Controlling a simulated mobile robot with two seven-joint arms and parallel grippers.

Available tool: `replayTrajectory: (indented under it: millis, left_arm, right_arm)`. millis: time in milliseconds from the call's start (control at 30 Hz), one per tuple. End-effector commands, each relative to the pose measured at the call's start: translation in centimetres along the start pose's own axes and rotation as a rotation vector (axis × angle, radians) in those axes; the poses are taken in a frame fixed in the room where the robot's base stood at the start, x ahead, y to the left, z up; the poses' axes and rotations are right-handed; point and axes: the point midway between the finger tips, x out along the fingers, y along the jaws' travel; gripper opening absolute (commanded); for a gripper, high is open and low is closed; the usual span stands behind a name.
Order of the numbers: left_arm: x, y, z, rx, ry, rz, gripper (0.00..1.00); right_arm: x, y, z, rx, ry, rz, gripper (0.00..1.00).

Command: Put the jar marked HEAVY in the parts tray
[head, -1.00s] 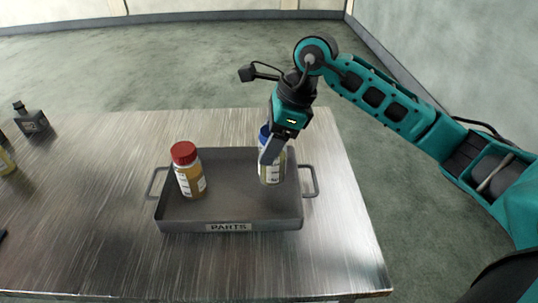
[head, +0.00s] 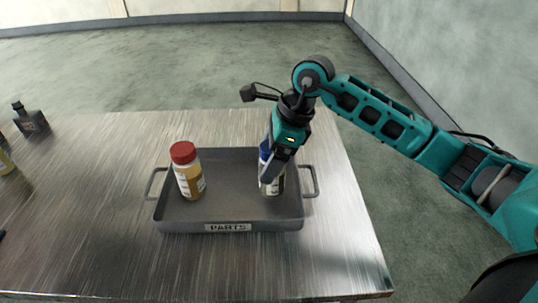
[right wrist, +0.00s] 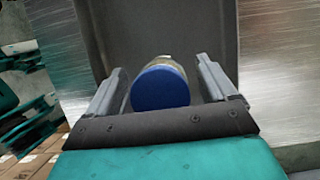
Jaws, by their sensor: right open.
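A clear jar with a blue lid (head: 272,184) stands upright inside the right part of the grey parts tray (head: 228,216), partly hidden behind my right gripper. Its label cannot be read. My right gripper (head: 272,172) points down over this jar with its fingers open. In the right wrist view the blue lid (right wrist: 160,88) lies between the two spread fingers, with a gap on each side. A second jar with a red lid and amber contents (head: 188,171) stands in the left part of the tray; its label is too small to read. My left gripper is not in view.
The tray sits on a brushed metal table (head: 100,240) and has a handle at each side.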

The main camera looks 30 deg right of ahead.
Motion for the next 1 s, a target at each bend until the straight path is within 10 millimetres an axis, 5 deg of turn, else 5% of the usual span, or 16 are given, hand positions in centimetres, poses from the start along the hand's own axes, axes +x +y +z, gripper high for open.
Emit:
replayTrajectory:
  millis: [267, 700, 1000]
  left_arm:
    - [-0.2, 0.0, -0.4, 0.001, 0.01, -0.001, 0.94]
    - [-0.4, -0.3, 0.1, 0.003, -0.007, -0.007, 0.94]
    - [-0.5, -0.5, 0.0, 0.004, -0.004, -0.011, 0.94]
  right_arm:
    - [-1.0, -0.1, 0.1, 0.0, -0.001, -0.004, 0.85]
    - [-9.9, -0.1, 0.1, 0.0, 0.0, -0.004, 0.85]
    - [-12.3, 0.0, 0.1, 0.0, -0.001, 0.0, 0.85]
